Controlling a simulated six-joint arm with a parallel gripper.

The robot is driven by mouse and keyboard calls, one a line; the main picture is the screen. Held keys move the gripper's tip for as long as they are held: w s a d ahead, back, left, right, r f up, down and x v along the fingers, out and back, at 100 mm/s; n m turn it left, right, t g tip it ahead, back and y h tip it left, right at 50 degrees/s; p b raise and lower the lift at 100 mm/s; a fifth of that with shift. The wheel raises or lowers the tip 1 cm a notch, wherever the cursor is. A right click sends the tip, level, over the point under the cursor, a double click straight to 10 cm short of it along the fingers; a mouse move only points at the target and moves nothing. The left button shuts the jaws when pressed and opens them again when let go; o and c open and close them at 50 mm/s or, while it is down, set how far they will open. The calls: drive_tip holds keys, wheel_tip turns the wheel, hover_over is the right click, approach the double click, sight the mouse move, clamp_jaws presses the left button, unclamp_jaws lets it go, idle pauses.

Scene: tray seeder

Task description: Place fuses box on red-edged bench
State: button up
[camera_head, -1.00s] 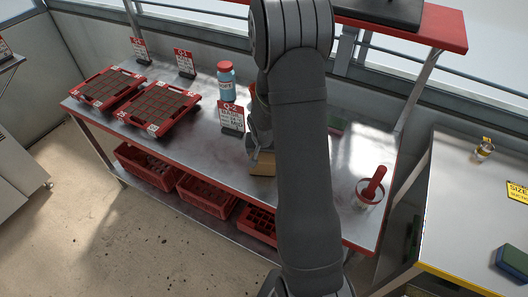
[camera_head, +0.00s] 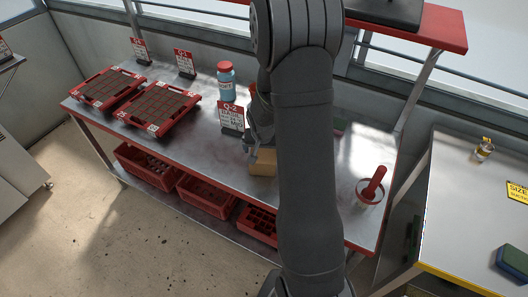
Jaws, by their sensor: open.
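The red-edged bench (camera_head: 221,139) has a metal top and runs across the middle of the view. A small tan cardboard box (camera_head: 263,163) rests on it near the front edge, partly behind my arm; I cannot read a fuses label on it. My gripper (camera_head: 249,146) is open just beside the box's upper left side. Part of the gripper is hidden by my arm, and I cannot tell whether a finger touches the box.
Two red trays of soil cells (camera_head: 160,108) and a blue bottle (camera_head: 226,82) stand left on the bench. A Q-2 sign (camera_head: 231,116) stands near my gripper. A pot with a red scoop (camera_head: 371,188) is at right. Red crates (camera_head: 205,194) sit below.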

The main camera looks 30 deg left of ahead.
sight(264, 153)
drive_tip(key=v, duration=0.9)
drive_tip(key=shift+r, duration=0.1)
drive_tip(key=shift+x, duration=6.05)
drive_tip(key=shift+s, duration=0.1)
wheel_tip(264, 153, up, 4)
drive_tip(key=shift+r, duration=0.1)
drive_tip(key=shift+d+r, duration=0.15)
drive_tip(key=shift+d, duration=0.2)
